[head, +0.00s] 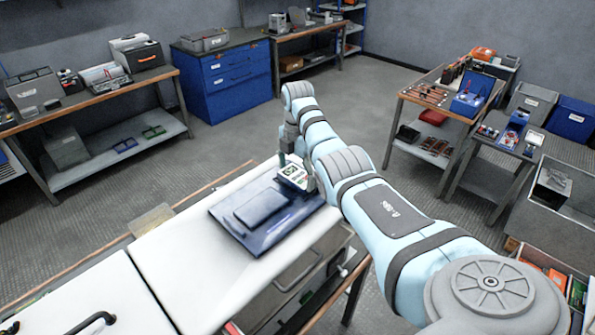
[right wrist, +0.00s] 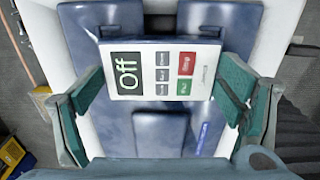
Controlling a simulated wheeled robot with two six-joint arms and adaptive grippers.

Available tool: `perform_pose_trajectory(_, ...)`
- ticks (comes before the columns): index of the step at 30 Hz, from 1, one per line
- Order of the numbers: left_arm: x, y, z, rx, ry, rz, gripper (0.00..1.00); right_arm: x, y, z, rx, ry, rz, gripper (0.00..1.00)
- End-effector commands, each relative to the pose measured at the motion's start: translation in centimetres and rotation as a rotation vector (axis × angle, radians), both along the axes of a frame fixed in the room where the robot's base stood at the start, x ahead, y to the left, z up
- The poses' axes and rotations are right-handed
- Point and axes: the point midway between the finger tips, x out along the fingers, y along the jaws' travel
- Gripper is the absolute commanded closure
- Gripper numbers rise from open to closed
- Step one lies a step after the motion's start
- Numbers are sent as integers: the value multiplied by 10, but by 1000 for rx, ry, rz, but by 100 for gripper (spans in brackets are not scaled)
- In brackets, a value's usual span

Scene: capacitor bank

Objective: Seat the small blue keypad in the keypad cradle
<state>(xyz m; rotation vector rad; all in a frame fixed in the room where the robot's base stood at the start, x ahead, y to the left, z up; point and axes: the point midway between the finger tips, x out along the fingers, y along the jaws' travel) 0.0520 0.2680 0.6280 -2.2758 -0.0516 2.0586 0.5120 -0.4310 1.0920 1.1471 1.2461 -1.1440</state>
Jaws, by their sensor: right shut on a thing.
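The small keypad (head: 296,177) has a pale face with a dark screen reading "Off". In the right wrist view the keypad (right wrist: 165,70) shows red, green and grey keys and a blue edge. My right gripper (head: 297,168) is shut on it, with teal finger pads at its two sides. A dark blue panel (head: 285,232) with a raised block lies on the white cabinet top. The panel also shows beneath the keypad in the right wrist view (right wrist: 115,130). I take this panel for the cradle. Contact between keypad and panel cannot be told. My left gripper is out of view.
The white cabinet top (head: 190,255) is otherwise bare near the panel. A workbench (head: 95,100) and a blue drawer cabinet (head: 228,85) stand behind. Side tables (head: 440,95) with tools and a grey bin (head: 560,205) stand at right. Floor between is open.

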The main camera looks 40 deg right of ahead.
Motion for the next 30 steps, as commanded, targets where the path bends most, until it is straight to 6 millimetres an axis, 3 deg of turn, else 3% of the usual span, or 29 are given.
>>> perform_pose_trajectory(11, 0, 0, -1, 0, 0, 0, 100, 0, 0, -5, 1, 1, 0, 48)
perform_pose_trajectory(12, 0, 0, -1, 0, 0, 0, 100, 0, 0, -5, 1, 1, 0, 8)
perform_pose_trajectory(14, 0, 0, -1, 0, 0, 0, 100, 0, 0, -5, 0, 1, 0, 0)
perform_pose_trajectory(25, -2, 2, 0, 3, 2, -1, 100, 0, 0, -2, 0, -1, 0, 0)
perform_pose_trajectory(30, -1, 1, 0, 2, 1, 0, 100, 1, 0, 28, -1, -4, 0, 0)
